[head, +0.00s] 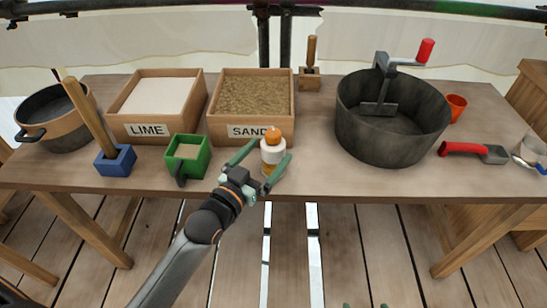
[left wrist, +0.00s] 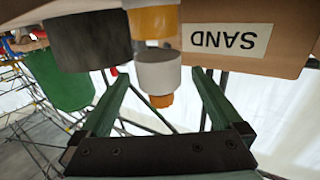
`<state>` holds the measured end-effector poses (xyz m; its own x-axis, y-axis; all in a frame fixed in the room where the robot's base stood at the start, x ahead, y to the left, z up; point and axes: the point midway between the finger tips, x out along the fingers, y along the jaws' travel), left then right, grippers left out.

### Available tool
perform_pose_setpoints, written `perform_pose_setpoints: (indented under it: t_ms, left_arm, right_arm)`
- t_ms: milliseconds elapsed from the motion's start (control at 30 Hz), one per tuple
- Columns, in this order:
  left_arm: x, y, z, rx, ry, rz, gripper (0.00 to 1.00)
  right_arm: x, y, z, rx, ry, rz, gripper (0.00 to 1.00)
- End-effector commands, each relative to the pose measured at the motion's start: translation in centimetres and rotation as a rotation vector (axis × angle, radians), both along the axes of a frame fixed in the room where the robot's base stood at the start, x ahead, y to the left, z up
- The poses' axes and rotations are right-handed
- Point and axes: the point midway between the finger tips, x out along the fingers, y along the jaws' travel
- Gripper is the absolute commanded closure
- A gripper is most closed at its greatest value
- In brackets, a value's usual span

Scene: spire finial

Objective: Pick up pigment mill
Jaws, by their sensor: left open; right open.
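The pigment mill appears to be the small upright grinder (head: 273,152) with an orange top, white middle band and amber base. It stands near the table's front edge, before the sand box. My left gripper (head: 264,158) is open, with one green finger on each side of the mill in the head view. In the left wrist view, which is upside down, the mill (left wrist: 157,72) shows between the open fingers (left wrist: 160,90); contact cannot be told. Only the green fingertips of my right gripper (head: 365,305) show at the bottom edge of the head view, apart and empty.
The sand box (head: 283,132) is just behind the mill, with a green container (head: 187,158) to its left. A large dark pot (head: 385,145) with a red-handled crank stands to the right. A blue block with a wooden handle (head: 115,162) stands left. The tabletop (head: 318,170) between mill and pot is clear.

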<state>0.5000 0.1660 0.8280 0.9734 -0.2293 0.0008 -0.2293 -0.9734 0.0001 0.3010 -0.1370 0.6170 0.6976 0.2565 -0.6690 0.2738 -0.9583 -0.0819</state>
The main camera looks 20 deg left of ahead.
Motion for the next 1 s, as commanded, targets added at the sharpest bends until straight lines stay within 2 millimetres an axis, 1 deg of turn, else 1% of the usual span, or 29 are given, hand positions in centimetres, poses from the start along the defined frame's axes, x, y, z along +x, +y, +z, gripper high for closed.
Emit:
perform_pose_setpoints:
  t_ms: [33, 233, 400, 533, 667, 867, 1000]
  left_arm:
    - [0.4, -0.1, 0.0, 0.000, 0.000, 0.000, 0.00]
    - [1.5, -0.4, -0.1, 0.000, 0.000, 0.000, 0.00]
    - [3.8, -1.0, -0.1, -0.001, -0.002, 0.000, 0.00]
    - [5.2, -1.4, -0.1, -0.001, 0.000, 0.000, 0.00]
    - [5.8, -1.5, -0.1, 0.000, 0.001, 0.000, 0.00]
    - [5.8, -1.5, 0.0, 0.000, 0.001, 0.000, 0.00]
    - [5.8, -1.5, -0.1, 0.000, 0.001, 0.000, 0.15]
  right_arm:
    - [0.0, 0.0, -0.1, 0.000, 0.000, -0.001, 0.00]
    - [0.0, 0.0, -0.2, 0.003, 0.001, -0.005, 0.00]
    - [0.0, 0.0, -0.6, 0.006, -0.001, -0.009, 0.00]
    - [0.0, -0.1, -0.7, 0.004, -0.001, -0.010, 0.00]
    - [0.1, -0.1, -0.6, 0.004, -0.003, -0.011, 0.00]
    - [0.1, -0.1, -0.4, 0.004, -0.006, -0.011, 0.00]
    - [0.1, -0.2, -0.5, 0.001, -0.005, -0.010, 0.00]
